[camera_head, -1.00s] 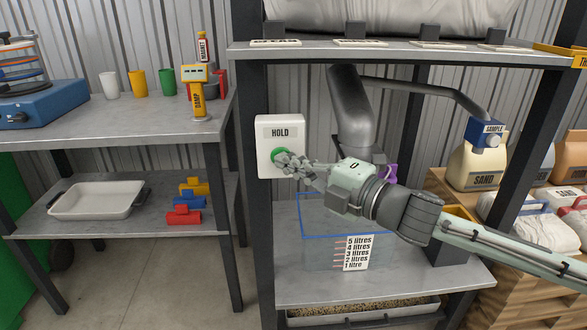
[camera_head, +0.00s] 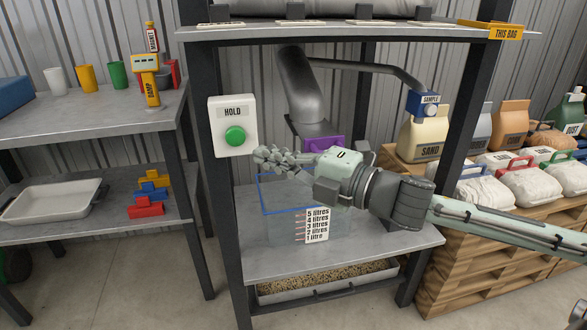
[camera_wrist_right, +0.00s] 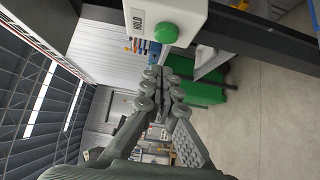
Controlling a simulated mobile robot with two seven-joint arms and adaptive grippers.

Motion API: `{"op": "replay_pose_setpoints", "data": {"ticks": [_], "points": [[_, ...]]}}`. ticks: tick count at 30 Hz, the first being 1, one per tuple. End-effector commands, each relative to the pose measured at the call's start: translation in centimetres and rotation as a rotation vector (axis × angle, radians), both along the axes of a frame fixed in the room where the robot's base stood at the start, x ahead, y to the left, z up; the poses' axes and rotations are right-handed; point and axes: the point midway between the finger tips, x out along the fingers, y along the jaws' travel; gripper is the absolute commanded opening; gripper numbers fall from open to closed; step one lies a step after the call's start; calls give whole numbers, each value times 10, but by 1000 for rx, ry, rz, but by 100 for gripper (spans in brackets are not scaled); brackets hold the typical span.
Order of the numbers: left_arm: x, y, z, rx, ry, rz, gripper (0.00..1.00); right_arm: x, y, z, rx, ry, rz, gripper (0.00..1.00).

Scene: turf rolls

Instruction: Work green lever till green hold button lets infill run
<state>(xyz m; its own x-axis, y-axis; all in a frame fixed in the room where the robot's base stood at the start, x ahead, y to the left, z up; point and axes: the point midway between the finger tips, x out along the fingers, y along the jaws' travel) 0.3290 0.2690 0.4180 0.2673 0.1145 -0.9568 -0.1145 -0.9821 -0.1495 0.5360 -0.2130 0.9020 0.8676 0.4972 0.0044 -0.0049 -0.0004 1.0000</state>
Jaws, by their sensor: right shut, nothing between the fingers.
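A white HOLD box (camera_head: 232,113) with a round green button (camera_head: 235,136) is fixed to the left post of the shelf rack. The button also shows in the right wrist view (camera_wrist_right: 166,33). My right gripper (camera_head: 260,155) is shut and empty, just below and right of the button and apart from it. Its closed fingers (camera_wrist_right: 158,78) show in the wrist view. A grey chute (camera_head: 303,85) comes down behind my arm, with a purple part (camera_head: 330,143) near its lower end. A clear blue-rimmed tub (camera_head: 275,222) with litre marks stands beneath. I see no green lever. My left gripper is out of view.
A SAMPLE spout (camera_head: 425,103) hangs at the right of the rack. A tray of grainy material (camera_head: 330,280) lies under the lower shelf. Bags stand on a wooden pallet stack (camera_head: 470,262) at right. A bench (camera_head: 90,128) with cups and a yellow DAMP meter (camera_head: 147,80) is at left.

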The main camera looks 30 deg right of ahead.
Motion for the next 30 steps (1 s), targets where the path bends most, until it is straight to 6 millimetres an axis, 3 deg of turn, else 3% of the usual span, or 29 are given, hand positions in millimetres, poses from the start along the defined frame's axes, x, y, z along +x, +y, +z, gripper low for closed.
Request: {"op": "replay_pose_setpoints", "data": {"ticks": [8, 15, 30], "points": [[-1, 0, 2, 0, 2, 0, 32, -23, -13, -1, 1, 5, -1, 0], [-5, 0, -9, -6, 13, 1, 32, -37, -21, 0, 3, 3, -1, 0], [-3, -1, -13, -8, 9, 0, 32, -41, -23, 0, 1, 0, 0, 0]]}}
